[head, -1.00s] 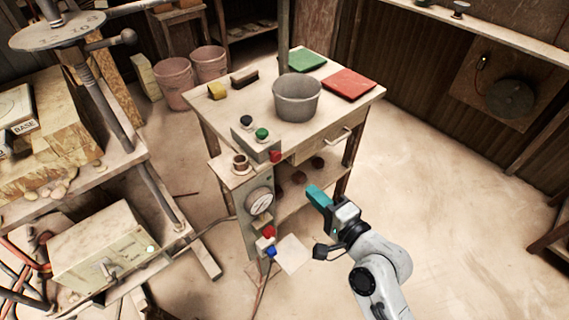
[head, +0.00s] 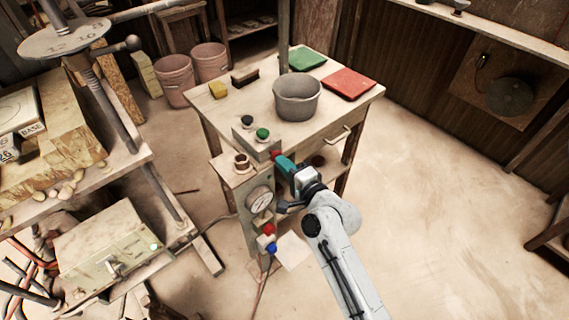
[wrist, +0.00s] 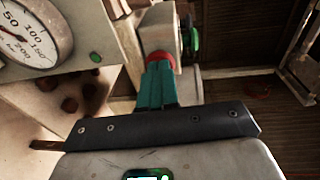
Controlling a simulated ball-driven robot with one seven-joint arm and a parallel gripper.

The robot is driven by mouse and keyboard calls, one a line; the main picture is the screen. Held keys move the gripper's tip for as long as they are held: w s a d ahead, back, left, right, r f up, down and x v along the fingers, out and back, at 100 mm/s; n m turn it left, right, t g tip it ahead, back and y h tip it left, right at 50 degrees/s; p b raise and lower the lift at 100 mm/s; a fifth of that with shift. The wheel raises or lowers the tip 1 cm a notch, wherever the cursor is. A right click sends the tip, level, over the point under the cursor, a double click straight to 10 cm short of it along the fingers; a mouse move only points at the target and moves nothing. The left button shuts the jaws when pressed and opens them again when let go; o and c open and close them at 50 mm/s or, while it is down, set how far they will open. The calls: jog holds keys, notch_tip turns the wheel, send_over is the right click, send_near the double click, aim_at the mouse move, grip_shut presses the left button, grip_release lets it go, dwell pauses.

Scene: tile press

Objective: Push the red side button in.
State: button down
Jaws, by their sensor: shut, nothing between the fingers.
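The red side button (head: 276,154) is on the side of the small grey control box (head: 257,147) at the table's near corner. In the wrist view the red button (wrist: 158,56) shows just beyond the teal fingertips. My gripper (head: 281,160) is shut with nothing in it, its teal tips at the red button. In the wrist view the gripper (wrist: 158,70) overlaps the button's lower part, so I cannot tell whether they touch or how far in the button is.
A green button (head: 263,133) and a dark button (head: 247,121) top the box. A gauge (head: 259,199) is on the panel below, with lower red (head: 269,229) and blue (head: 271,249) knobs. A grey bucket (head: 297,97) stands on the table. The floor at right is clear.

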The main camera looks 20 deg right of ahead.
jog(key=shift+w+a+r, duration=0.15)
jog(key=shift+w+a, duration=0.05)
jog(key=shift+w, duration=0.25)
jog(key=shift+w+a+r, duration=0.1)
jog(key=shift+w+a, duration=0.05)
jog(key=shift+w, duration=0.3)
jog(key=shift+s+f, duration=0.1)
